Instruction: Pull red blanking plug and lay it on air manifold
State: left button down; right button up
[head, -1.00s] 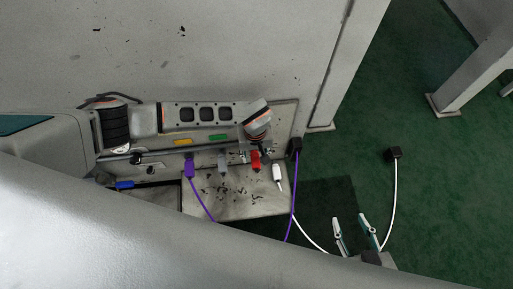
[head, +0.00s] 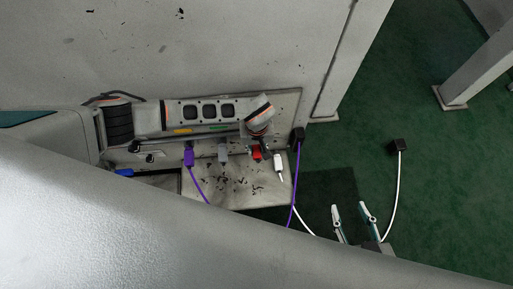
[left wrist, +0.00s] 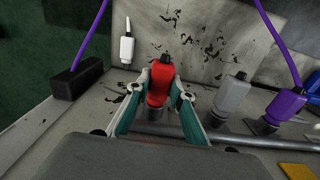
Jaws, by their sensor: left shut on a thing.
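The red blanking plug (head: 256,153) stands in a row of connectors along the grey pipe-like bar, which I take for the air manifold (left wrist: 230,141). In the left wrist view the red plug (left wrist: 160,82) is upright above a dark collar. My left gripper (left wrist: 165,94) is shut on it, one fingertip on each side. In the head view the left gripper (head: 258,141) reaches the plug from above, its fingers partly hidden. I cannot tell whether the plug is still seated. My right gripper (head: 352,210) is open and empty over the green floor.
A grey connector (head: 223,150) and a purple connector (head: 189,156) stand left of the plug. A white connector (head: 279,165) and a black block (head: 298,134) are to its right. Purple and white cables hang nearby. A bare speckled plate (head: 225,190) lies in front.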

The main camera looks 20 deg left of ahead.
aim_at(257, 157)
jog(key=shift+s+d+f, duration=0.1)
pick_arm(q)
jog(key=shift+s, duration=0.2)
jog(key=shift+s+d+p, duration=0.25)
jog(key=shift+s+p, duration=0.05)
jog(key=shift+s, duration=0.2)
jog(key=shift+s+d+p, duration=0.25)
jog(key=shift+s+p, duration=0.05)
jog(key=shift+s, duration=0.3)
pick_arm(e)
jog(key=w+r, duration=0.1)
jog(key=r, duration=0.2)
jog(key=shift+w, duration=0.35)
pick_arm(q)
jog(key=shift+s, duration=0.1)
jog(key=shift+d, duration=0.1)
jog(key=shift+s+d+p, duration=0.2)
jog(key=shift+s+p, duration=0.05)
jog(key=shift+s, duration=0.25)
jog(key=shift+s+d+p, duration=0.2)
jog(key=shift+s+p, duration=0.05)
jog(key=shift+s, duration=0.25)
pick_arm(e)
jog(key=shift+w+r+t, duration=0.2)
jog(key=shift+r, duration=0.3)
jog(key=shift+w+r+t, duration=0.15)
jog(key=shift+r+t, duration=0.05)
jog(key=shift+r, duration=0.25)
